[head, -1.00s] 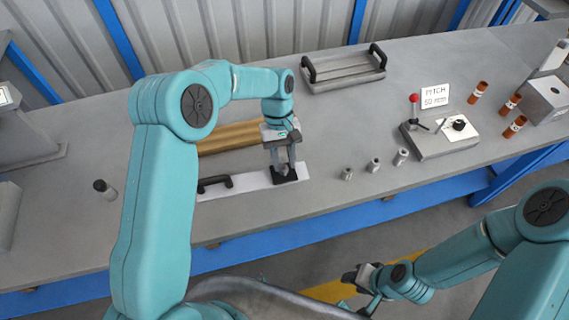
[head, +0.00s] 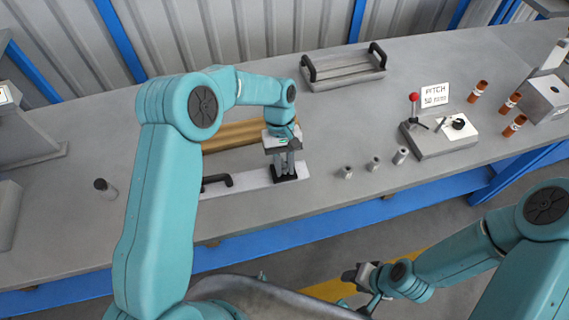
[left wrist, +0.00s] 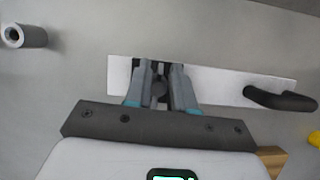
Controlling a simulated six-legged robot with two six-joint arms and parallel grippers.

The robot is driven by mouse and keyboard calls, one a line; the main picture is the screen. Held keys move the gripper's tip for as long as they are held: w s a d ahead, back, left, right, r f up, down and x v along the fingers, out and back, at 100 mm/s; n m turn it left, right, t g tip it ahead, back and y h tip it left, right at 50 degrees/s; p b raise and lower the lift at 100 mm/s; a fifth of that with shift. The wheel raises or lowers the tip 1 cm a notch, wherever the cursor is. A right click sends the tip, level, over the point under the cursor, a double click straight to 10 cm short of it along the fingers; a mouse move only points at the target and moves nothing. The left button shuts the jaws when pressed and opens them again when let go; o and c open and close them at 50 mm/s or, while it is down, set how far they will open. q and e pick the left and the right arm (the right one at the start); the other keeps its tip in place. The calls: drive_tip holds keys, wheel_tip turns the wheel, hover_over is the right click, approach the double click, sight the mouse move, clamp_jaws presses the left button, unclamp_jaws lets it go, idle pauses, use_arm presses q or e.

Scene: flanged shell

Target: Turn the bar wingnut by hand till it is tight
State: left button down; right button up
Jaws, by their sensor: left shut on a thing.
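My left gripper (head: 285,175) points down at the black block (head: 283,179) on the right end of a white plate (head: 257,181). In the left wrist view its two fingers (left wrist: 162,85) are shut on a small grey piece (left wrist: 160,91), which I take to be the bar wingnut. The fingers hide most of it, so I cannot tell its angle or how tight it sits. My right gripper (head: 354,276) hangs low in front of the bench, away from the plate. It is too small to tell if it is open.
A black handle (head: 217,181) stands on the plate's left part. A brown bar (head: 230,134) lies behind. Several grey sleeves (head: 375,163) stand to the right, near a fixture with a red-knobbed lever (head: 414,97). A grey tray with black handles (head: 343,73) sits at the back.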

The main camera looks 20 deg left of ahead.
use_arm(q)
drive_tip(key=m+y, duration=0.1)
drive_tip(key=m, duration=0.1)
drive_tip(key=m+b, duration=0.1)
drive_tip(key=m, duration=0.1)
drive_tip(key=shift+a+y, duration=0.2)
drive_tip(key=shift+y, duration=0.2)
drive_tip(key=m, duration=0.2)
drive_tip(key=m+y, duration=0.1)
drive_tip(key=m, duration=0.1)
drive_tip(key=m+y+b, duration=0.1)
drive_tip(key=m, duration=0.1)
drive_tip(key=shift+a, duration=0.25)
drive_tip(key=m, duration=0.2)
drive_tip(key=m+y, duration=0.1)
drive_tip(key=m, duration=0.1)
drive_tip(key=shift+w+a+t, duration=0.1)
drive_tip(key=shift+a+t, duration=0.1)
drive_tip(key=shift+t, duration=0.2)
drive_tip(key=m, duration=0.2)
drive_tip(key=m+t+y+b, duration=0.1)
drive_tip(key=m, duration=0.2)
drive_tip(key=shift+w+a+y, duration=0.15)
drive_tip(key=shift+w+y, duration=0.05)
drive_tip(key=shift+y, duration=0.1)
drive_tip(key=c, duration=1.3)
unclamp_jaws()
drive_tip(key=shift+o, duration=0.2)
drive_tip(key=v, duration=1.6)
drive_tip(key=shift+s+r+p, duration=0.3)
